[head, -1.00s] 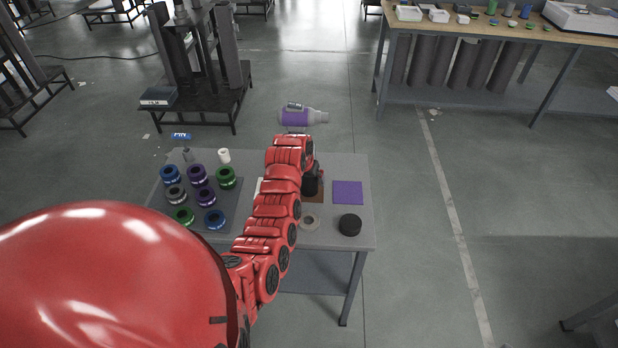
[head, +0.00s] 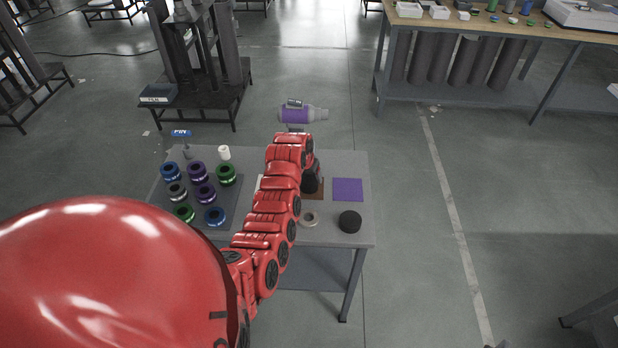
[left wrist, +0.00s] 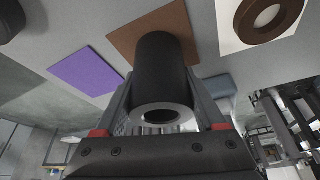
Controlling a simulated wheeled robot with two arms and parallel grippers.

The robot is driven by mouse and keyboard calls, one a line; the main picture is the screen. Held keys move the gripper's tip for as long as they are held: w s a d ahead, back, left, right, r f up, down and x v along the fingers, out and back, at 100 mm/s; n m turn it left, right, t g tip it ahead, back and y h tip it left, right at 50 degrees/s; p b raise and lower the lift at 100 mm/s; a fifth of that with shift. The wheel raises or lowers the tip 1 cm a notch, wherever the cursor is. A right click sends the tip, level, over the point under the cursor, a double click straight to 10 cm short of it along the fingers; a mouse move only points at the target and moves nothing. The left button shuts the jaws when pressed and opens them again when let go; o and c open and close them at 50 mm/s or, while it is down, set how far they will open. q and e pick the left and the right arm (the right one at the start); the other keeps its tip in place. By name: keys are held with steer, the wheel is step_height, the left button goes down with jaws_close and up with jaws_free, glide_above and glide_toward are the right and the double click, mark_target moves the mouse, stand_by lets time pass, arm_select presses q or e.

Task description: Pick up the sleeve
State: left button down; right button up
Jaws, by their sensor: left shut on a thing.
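The sleeve (left wrist: 158,65) is a black cylinder with a grey end face and a round hole in it. In the left wrist view it stands between the two fingers of my left gripper (left wrist: 162,88), which is shut on it. Its far end is over a brown square (left wrist: 125,42); I cannot tell whether it touches. In the head view the sleeve (head: 311,178) shows as a dark shape beside my red left arm, which hides most of the gripper. My right gripper is not in view.
On the table (head: 325,236) are a purple square (head: 348,190), a black disc (head: 350,222), a pale ring (head: 309,219) and a dark tray (head: 236,212) with several coloured rings. A purple-and-grey device (head: 300,114) shows beyond the table. A brown ring (left wrist: 244,20) lies on a white square.

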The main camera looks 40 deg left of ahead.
mark_target(305, 183)
arm_select(q)
steer(key=shift+r, duration=0.1)
stand_by(0.3)
steer(key=shift+w+r+b, duration=0.1)
steer(key=shift+r+b, duration=0.3)
steer(key=shift+b, duration=0.15)
steer(key=shift+b+v, duration=0.8)
steer(key=shift+v, duration=0.45)
steer(key=s, duration=0.1)
steer(key=s+b, duration=0.1)
steer(key=s, duration=0.2)
steer(key=shift+d+r, duration=0.2)
steer(key=shift+d, duration=0.15)
steer(key=s+d+r+p, duration=0.2)
steer(key=s+r+p, duration=0.5)
steer(key=s+p, duration=0.4)
steer(key=shift+p, duration=0.95)
steer(key=shift+d, duration=0.1)
